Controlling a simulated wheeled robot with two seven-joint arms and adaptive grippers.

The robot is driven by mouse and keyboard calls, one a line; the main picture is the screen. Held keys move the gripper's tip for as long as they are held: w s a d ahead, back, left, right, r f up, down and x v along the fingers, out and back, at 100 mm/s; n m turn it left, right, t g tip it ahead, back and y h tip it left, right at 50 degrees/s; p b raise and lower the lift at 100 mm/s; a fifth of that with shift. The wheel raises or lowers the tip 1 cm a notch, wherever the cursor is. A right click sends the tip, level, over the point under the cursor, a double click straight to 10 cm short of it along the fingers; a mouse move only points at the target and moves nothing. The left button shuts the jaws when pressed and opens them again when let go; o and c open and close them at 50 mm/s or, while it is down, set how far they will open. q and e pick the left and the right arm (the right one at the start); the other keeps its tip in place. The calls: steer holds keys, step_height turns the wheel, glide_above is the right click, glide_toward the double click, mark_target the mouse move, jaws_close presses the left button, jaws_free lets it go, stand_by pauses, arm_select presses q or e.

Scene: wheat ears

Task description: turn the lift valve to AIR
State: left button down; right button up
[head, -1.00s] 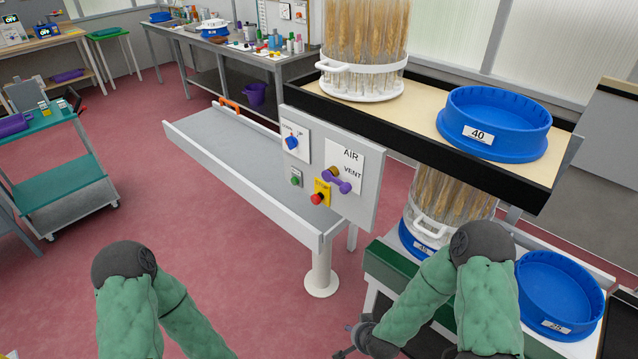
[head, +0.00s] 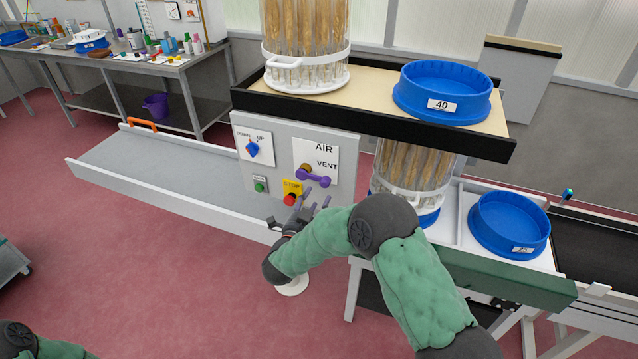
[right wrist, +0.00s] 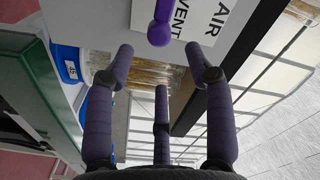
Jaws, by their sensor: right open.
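The lift valve is a purple handle (head: 314,178) on a brass-coloured hub, mounted on a white plate marked AIR above and VENT below. The handle runs from the hub toward the right, near the VENT label. In the right wrist view the purple handle (right wrist: 160,26) shows at the top, beyond the fingertips, with the labels beside it. My right gripper (head: 312,196) is open and empty just below the handle, apart from it. It also shows in the right wrist view (right wrist: 160,75) with its purple fingers spread. My left gripper is out of view; only part of its arm shows at bottom left.
The grey panel (head: 265,150) also carries a blue DOWN/UP knob (head: 252,148), a green button (head: 259,187) and a red STOP button (head: 290,199) close to my right gripper. A shelf with a black edge (head: 400,125) overhangs at right, holding a blue ring tray (head: 443,92).

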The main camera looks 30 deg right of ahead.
mark_target(324, 185)
steer(key=x, duration=0.9)
steer(key=shift+a+b, duration=0.1)
steer(key=shift+b, duration=0.25)
jaws_close()
